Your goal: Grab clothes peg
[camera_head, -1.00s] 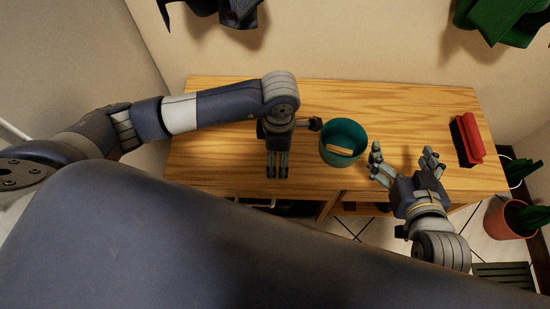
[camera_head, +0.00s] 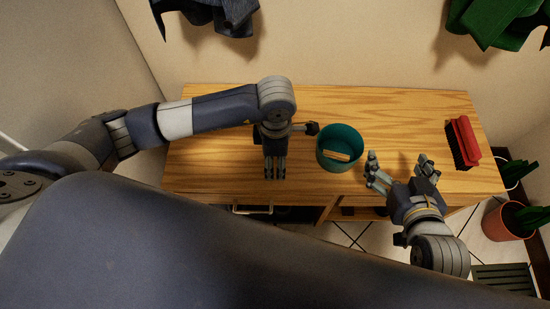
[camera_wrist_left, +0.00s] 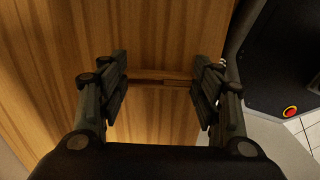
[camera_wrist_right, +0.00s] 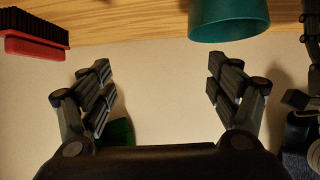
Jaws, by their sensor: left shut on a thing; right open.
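My left gripper (camera_head: 275,174) points down over the front of the wooden bench, left of the teal pot. In the left wrist view a thin wooden bar, seemingly a clothes peg (camera_wrist_left: 163,80), spans between its fingers, which are shut on it end to end. The bar blends with the bench grain, and in the head view the fingers hide it. Another light wooden piece, like a peg (camera_head: 341,156), lies in the teal pot (camera_head: 338,136). My right gripper (camera_head: 400,171) is open and empty at the bench's front edge, right of the pot.
The wooden bench (camera_head: 400,110) is mostly clear. A red brush (camera_head: 464,142) lies at its right end. Dark clothing (camera_head: 215,14) and green clothing (camera_head: 498,20) hang on the wall behind. Potted plants (camera_head: 511,220) stand on the floor at right.

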